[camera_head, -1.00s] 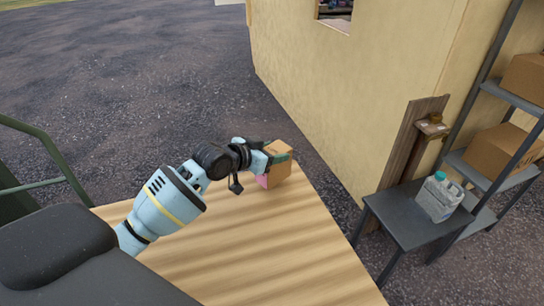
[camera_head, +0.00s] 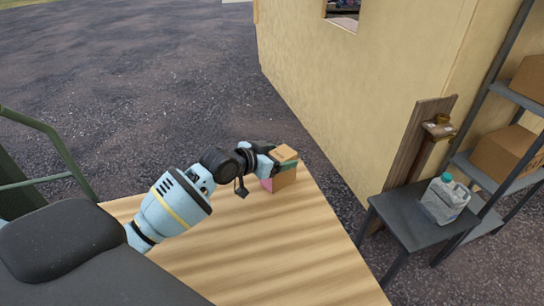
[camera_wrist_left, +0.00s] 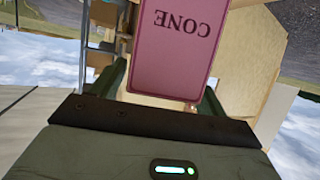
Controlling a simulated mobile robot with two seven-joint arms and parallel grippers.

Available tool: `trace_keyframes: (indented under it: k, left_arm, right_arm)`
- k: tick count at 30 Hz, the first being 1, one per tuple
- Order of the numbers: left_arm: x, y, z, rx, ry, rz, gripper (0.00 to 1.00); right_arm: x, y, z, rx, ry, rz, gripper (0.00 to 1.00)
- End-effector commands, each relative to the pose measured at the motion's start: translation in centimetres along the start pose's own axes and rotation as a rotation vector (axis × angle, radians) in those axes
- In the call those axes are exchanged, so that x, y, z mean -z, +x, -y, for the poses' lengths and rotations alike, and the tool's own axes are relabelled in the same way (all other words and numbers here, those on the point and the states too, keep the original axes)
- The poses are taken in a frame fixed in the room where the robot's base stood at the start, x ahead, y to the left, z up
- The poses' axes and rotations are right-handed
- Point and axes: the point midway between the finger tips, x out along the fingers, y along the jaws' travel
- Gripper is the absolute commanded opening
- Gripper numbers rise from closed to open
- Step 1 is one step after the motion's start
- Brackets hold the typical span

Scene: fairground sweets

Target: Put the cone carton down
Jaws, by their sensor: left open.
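The cone carton (camera_head: 284,180) is a tan box with a pink face, near the far corner of the wooden table (camera_head: 270,248). It looks upright and appears to rest on the tabletop. My left gripper (camera_head: 281,166) is open, with its green fingers on either side of the carton. In the left wrist view, the carton's pink face (camera_wrist_left: 175,50) is close in front of the gripper and reads CONE upside down. Whether the fingers still touch the carton is hard to tell. My right gripper is not in view.
A tan wall (camera_head: 355,90) stands beyond the table's right side. A dark side table (camera_head: 400,212) holds a jug (camera_head: 444,200) at the right. Behind it, a shelf rack carries cardboard boxes (camera_head: 503,152). The near part of the wooden table is clear.

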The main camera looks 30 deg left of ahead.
Motion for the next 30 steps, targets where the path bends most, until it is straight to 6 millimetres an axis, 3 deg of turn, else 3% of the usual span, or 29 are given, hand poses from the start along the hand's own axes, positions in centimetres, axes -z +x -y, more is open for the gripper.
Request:
trace_keyframes:
  k: [5,18,24,30]
  left_arm:
    - [0.2,-1.6,0.1,0.002,0.003,-0.001,0.74]
    - [0.1,-9.7,0.0,0.0,0.002,0.001,0.74]
    - [0.1,-11.6,0.0,0.0,0.0,0.0,0.74]
    - [0.2,-12.1,0.0,0.0,-0.001,-0.001,0.74]
  right_arm:
    - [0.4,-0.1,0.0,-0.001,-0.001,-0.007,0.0]
    - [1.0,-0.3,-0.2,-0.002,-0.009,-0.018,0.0]
    - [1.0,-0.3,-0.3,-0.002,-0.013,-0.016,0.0]
    - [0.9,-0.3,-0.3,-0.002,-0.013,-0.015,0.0]
